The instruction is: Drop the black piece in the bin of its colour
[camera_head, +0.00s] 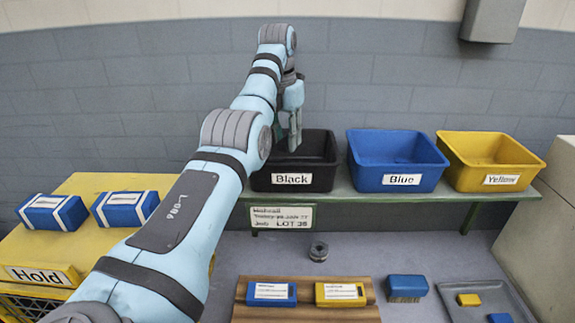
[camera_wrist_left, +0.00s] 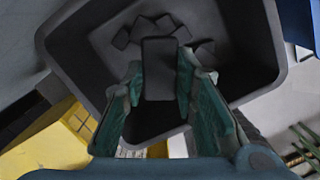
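The black bin (camera_head: 322,170), labelled "Black", stands at the left of the row of bins on a green shelf. My left gripper (camera_head: 294,140) reaches over it, pointing down into its opening. In the left wrist view the green fingers (camera_wrist_left: 160,88) are on either side of the black piece (camera_wrist_left: 160,58), a dark block, and appear closed on it. The piece is over the inside of the black bin (camera_wrist_left: 258,45), where several other dark pieces lie. In the head view the held piece cannot be made out. My right gripper is not in view.
The blue bin (camera_head: 398,162) and the yellow bin (camera_head: 490,163) stand to the right on the shelf. Two blue blocks lie on the yellow "Hold" stand (camera_head: 92,185) at left. A wooden board (camera_head: 308,311), a brush (camera_head: 406,285) and a grey tray (camera_head: 485,290) lie in front.

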